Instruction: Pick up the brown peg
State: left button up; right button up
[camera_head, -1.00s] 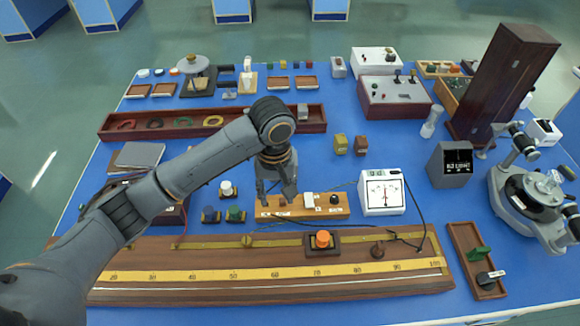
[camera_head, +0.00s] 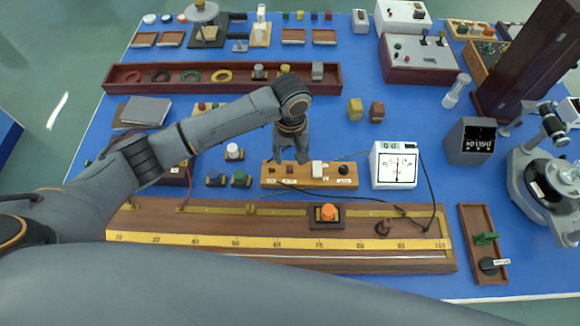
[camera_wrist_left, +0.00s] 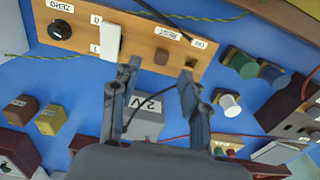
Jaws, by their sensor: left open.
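A small square brown peg (camera_head: 290,169) stands in a light wooden block (camera_head: 328,181), above a label that reads RESET. In the left wrist view the brown peg (camera_wrist_left: 161,57) shows between the fingertips, on the face of the wooden block (camera_wrist_left: 140,30). My left gripper (camera_head: 290,158) is open and empty, pointing down over the block. In the left wrist view its two fingertips (camera_wrist_left: 159,68) are on either side of the peg. I cannot tell how high they are above it. My right gripper is not in view.
A white switch (camera_head: 317,168) and a black knob (camera_head: 343,170) share the block. A white meter (camera_head: 394,166) stands to the right. A long scale board (camera_head: 200,228) lies in front, and a long brown tray (camera_head: 130,84) lies behind.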

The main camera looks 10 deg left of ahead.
aim_at(290, 167)
pick_arm(q)
notch_tip(290, 167, down, 5)
jog(key=shift+a+f+p, duration=0.1)
jog(key=shift+p, duration=0.6)
jog(key=shift+c, duration=0.5)
grip_shut()
